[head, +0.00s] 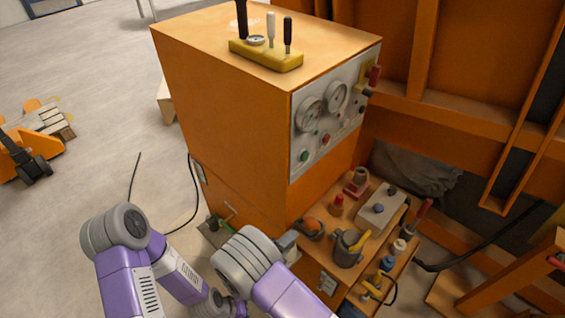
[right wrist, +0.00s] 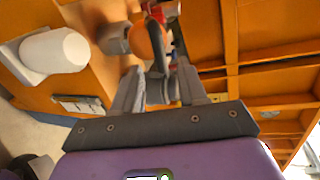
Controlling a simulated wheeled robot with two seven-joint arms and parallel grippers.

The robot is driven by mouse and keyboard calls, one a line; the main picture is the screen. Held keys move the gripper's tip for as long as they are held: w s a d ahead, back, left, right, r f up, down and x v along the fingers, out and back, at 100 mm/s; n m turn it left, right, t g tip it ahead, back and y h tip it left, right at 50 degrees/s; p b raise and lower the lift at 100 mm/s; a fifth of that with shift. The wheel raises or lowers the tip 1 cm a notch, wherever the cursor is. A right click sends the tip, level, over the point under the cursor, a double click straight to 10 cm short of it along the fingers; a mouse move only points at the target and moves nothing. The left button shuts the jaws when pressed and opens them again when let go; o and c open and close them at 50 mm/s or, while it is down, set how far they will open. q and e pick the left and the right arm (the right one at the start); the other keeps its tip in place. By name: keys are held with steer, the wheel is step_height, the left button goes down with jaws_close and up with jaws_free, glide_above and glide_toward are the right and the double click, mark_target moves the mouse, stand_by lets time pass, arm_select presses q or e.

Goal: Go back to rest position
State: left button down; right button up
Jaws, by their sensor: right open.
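My left arm comes in at the lower left of the head view, bent over the floor. Its gripper cannot be made out.
The wooden shelf (head: 318,262) holds a dark grey mug (head: 347,250), a grey box (head: 381,209), a red-topped item (head: 356,182) and several other small objects. The cabinet has a gauge panel (head: 330,115). A yellow lever block (head: 265,54) sits on top. Open floor lies left.

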steer(key=s+d+f+m+g, duration=0.7)
steer(key=s+f, duration=0.1)
steer(key=s+a+f+m+g+y, duration=0.35)
steer(key=s+m+y, duration=0.35)
steer(key=m, duration=0.6)
steer(key=s+a+f+m+g+y, duration=0.2)
steer(key=s+m+g+y, duration=0.2)
steer(key=s+m+y, duration=0.65)
steer(key=w+d+m+t+h, duration=0.1)
steer(key=w+m+t, duration=0.1)
steer(key=m, duration=0.6)
steer(key=w+d+r+m+t+h, duration=0.1)
steer(key=w+m+t, duration=0.2)
steer(key=w+m, duration=0.2)
steer(key=m, duration=0.3)
steer(key=shift+d+m, duration=0.3)
steer(key=shift+m, duration=0.05)
